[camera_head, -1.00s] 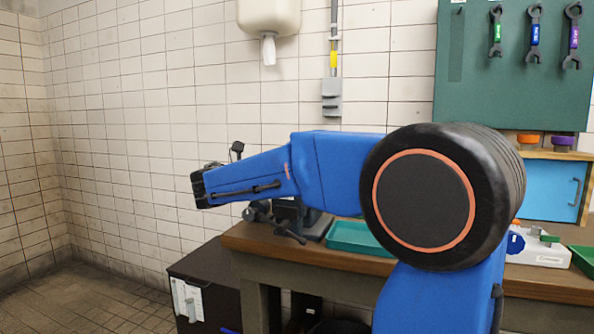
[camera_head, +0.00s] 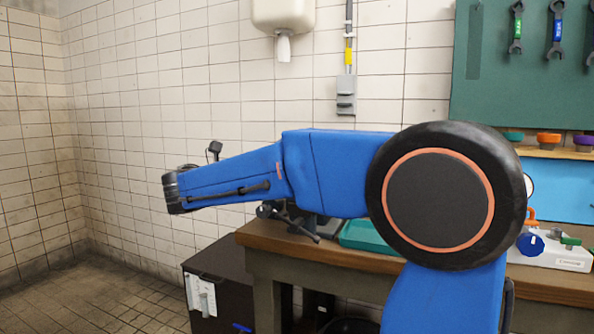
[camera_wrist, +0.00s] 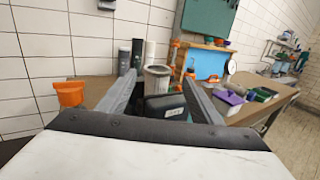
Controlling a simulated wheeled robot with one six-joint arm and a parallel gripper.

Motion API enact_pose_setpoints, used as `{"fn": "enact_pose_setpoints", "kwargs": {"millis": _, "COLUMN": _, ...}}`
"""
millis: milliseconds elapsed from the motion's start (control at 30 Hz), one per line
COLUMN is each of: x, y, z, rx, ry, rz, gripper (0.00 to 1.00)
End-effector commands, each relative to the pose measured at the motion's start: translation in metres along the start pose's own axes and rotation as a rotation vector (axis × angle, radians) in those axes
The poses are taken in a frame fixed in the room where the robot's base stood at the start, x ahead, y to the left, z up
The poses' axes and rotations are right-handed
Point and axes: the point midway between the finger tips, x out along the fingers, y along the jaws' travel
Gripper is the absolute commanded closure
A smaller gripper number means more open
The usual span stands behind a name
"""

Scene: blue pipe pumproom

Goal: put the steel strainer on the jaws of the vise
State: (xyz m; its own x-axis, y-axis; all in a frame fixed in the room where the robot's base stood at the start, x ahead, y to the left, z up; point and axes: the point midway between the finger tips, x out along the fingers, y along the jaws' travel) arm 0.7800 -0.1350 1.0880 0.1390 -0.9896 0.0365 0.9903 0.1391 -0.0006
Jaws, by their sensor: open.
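My gripper (camera_wrist: 159,79) is open in the wrist view, its two fingers spread and pointing over the bench. A grey metallic cylinder (camera_wrist: 157,74) with a pale rim stands beyond the fingertips, seen between them; it may be the steel strainer, but I cannot tell surely. A black object with a small label (camera_wrist: 165,106) shows between the fingers, nearer; I cannot tell what it is. In the head view, the dark vise (camera_head: 303,224) is at the bench's left end, mostly hidden behind my blue arm; its jaws cannot be seen. My gripper cannot be made out in the head view.
The wooden bench (camera_head: 262,238) carries a green tray (camera_head: 362,235) partly behind my arm. An orange container (camera_wrist: 69,94) stands left of my fingers in the wrist view. A dark cabinet (camera_head: 215,285) stands left of the bench. Open floor (camera_head: 85,300) lies farther left.

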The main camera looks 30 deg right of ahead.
Motion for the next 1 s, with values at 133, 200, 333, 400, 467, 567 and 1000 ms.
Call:
{"fn": "enact_pose_setpoints", "kwargs": {"millis": 133, "x": -0.017, "y": 0.0, "z": 0.0, "rx": 0.0, "ry": 0.0, "rz": 0.002, "gripper": 0.41}}
{"fn": "enact_pose_setpoints", "kwargs": {"millis": 200, "x": -0.021, "y": 0.0, "z": 0.0, "rx": 0.0, "ry": 0.001, "rz": 0.0, "gripper": 0.41}}
{"fn": "enact_pose_setpoints", "kwargs": {"millis": 333, "x": -0.026, "y": 0.0, "z": 0.0, "rx": 0.0, "ry": 0.001, "rz": 0.001, "gripper": 0.41}}
{"fn": "enact_pose_setpoints", "kwargs": {"millis": 400, "x": -0.027, "y": 0.0, "z": 0.0, "rx": 0.0, "ry": 0.001, "rz": 0.0, "gripper": 0.41}}
{"fn": "enact_pose_setpoints", "kwargs": {"millis": 467, "x": -0.027, "y": 0.0, "z": 0.0, "rx": 0.0, "ry": 0.001, "rz": 0.0, "gripper": 0.41}}
{"fn": "enact_pose_setpoints", "kwargs": {"millis": 567, "x": -0.027, "y": 0.0, "z": 0.0, "rx": 0.0, "ry": 0.001, "rz": 0.0, "gripper": 0.41}}
{"fn": "enact_pose_setpoints", "kwargs": {"millis": 1000, "x": -0.026, "y": 0.0, "z": 0.0, "rx": 0.0, "ry": 0.001, "rz": 0.0, "gripper": 0.41}}
